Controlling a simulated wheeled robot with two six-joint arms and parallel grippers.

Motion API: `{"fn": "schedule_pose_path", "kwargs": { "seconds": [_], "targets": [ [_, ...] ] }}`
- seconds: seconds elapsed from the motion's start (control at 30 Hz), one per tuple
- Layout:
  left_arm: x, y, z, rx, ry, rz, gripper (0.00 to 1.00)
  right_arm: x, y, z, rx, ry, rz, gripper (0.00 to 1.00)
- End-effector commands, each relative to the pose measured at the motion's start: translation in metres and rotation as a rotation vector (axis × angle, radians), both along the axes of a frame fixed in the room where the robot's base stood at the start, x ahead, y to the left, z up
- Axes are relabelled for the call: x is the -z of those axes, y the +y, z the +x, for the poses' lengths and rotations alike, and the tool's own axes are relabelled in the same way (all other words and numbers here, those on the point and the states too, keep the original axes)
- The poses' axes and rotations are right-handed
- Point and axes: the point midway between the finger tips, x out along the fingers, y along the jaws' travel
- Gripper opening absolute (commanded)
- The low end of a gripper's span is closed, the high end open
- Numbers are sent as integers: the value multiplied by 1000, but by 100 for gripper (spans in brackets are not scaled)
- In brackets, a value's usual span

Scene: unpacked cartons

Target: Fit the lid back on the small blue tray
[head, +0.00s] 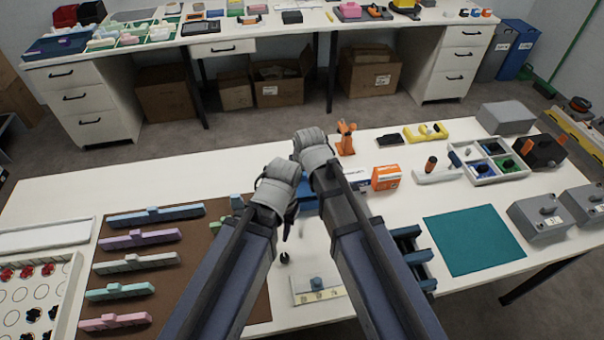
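A blue object (308,203), possibly the small blue tray, shows in the gap between my two arms on the white table; my wrists hide most of it. I cannot make out a lid for certain. My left gripper (287,226) is just left of the blue object, with a dark tip pointing down toward the table; whether its fingers are apart or hold anything is not clear. My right arm's grey wrist (314,150) reaches beyond the blue object, and its fingers are hidden behind it.
A brown mat (218,255) with several coloured bars lies left. An orange-white box (386,177) stands beyond. A teal mat (473,242) is bare.

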Motion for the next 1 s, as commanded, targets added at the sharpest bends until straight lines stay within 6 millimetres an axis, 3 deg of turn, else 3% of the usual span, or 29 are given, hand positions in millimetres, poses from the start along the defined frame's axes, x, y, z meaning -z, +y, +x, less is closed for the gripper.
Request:
{"fn": "schedule_pose_path", "kwargs": {
  "seconds": [1.0],
  "targets": [
    [22,0,0,0,0,0,35,22,0,0,0,0,0,7]
  ]
}}
